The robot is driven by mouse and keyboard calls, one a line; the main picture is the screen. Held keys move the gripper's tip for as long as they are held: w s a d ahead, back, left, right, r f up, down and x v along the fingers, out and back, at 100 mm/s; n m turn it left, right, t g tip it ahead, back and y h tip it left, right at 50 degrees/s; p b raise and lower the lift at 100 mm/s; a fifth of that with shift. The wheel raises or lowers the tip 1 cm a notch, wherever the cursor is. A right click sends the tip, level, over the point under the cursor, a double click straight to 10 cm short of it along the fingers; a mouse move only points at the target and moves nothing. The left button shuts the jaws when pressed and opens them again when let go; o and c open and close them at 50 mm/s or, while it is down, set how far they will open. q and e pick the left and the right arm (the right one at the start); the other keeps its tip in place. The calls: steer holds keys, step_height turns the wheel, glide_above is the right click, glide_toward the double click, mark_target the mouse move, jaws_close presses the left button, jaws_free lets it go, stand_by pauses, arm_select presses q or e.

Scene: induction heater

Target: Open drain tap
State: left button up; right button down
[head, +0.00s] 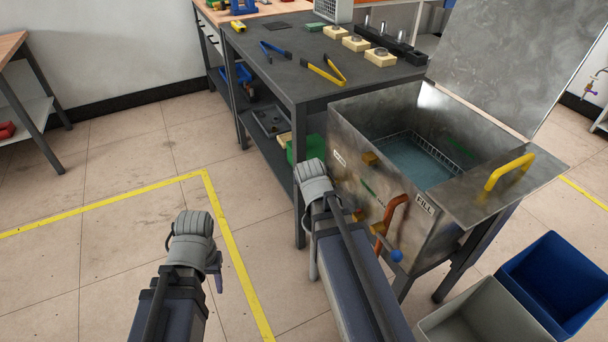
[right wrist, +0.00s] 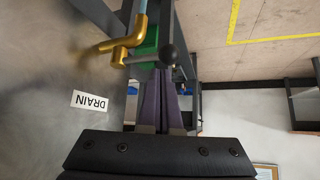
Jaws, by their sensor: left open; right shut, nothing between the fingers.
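In the right wrist view a brass drain tap (right wrist: 123,47) sticks out of the metal tank wall, close to a white DRAIN label (right wrist: 90,101) that reads upside down. A rod with a dark round knob (right wrist: 168,53) runs beside the tap. My right gripper (right wrist: 161,72) is shut and empty, its tips close to the rod; I cannot tell whether they touch. In the head view my right wrist is at the tank's left side and its fingers are hidden. My left gripper (head: 218,282) is open and empty over the floor, away from the tank.
A dark workbench (head: 300,72) with tongs stands behind. Blue (head: 556,285) and grey (head: 480,318) bins stand at lower right. Floor at left is clear.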

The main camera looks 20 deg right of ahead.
steer(key=s+r+p, duration=0.2)
steer(key=r, duration=0.1)
steer(key=s+d+r+p, duration=0.1)
steer(key=shift+s+d+r, duration=0.1)
steer(key=shift+s+r, duration=0.15)
steer(key=shift+r, duration=0.1)
steer(key=shift+p, duration=0.35)
steer(key=s+a+r+n+g+p, duration=0.4)
steer(key=s+a+r+p, duration=0.2)
steer(key=a, duration=0.5)
steer(key=s+a+r+n+g+y+p, duration=0.1)
steer(key=s+a+r+n+g+p, duration=0.2)
steer(key=s+a+r+p, duration=0.4)
steer(key=s+a+g+p, duration=0.1)
steer(key=s+a+p, duration=0.3)
steer(key=p, duration=0.2)
steer(key=shift+a+r+n+y, duration=0.2)
steer(key=shift+r+n+y, duration=0.1)
steer(key=shift+n, duration=0.1)
